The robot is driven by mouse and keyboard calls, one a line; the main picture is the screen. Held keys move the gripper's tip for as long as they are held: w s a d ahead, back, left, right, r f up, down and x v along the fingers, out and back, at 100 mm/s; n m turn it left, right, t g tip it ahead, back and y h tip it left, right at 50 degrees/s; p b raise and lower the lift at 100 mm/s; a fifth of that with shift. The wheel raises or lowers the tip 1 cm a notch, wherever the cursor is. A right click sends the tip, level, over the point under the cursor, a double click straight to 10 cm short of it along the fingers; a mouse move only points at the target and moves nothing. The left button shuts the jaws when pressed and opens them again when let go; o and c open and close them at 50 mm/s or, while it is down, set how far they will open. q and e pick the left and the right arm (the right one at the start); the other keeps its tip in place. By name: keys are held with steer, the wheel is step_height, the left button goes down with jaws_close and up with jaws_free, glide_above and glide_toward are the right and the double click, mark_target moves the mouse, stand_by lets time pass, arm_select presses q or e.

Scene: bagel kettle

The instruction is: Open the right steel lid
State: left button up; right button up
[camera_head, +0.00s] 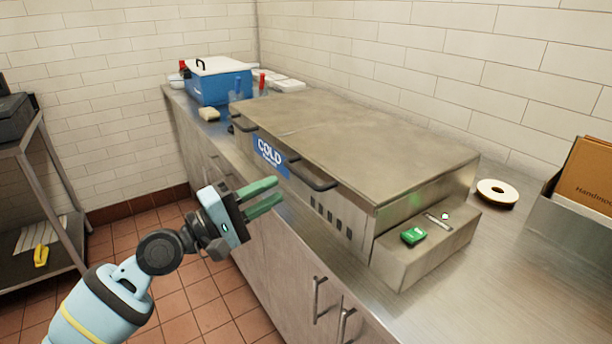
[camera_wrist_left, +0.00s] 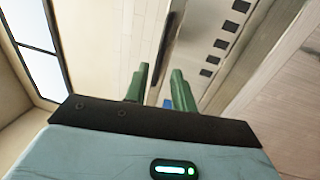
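The right steel lid (camera_head: 390,145) lies flat and shut on the steel cold unit (camera_head: 405,212). Its dark bar handle (camera_head: 313,180) sticks out at the front edge. In the left wrist view a dark bar, likely this handle (camera_wrist_left: 165,50), shows just beyond the fingers. My left gripper (camera_head: 279,190) has green fingers, held apart with nothing between them. It is in front of the unit, left of the right handle and a little lower, not visibly touching it. My right gripper is not in view.
A second handle (camera_head: 243,123) sits further left on the unit's front edge. A blue cooler (camera_head: 220,87) stands at the far end of the counter. A tape roll (camera_head: 497,193) and a cardboard box (camera_head: 585,175) are at right.

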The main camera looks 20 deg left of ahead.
mark_target(301, 173)
arm_select(q)
steer(key=shift+p+x, duration=0.8)
steer(key=shift+x, duration=3.1)
steer(key=shift+c, duration=0.5)
jaws_close()
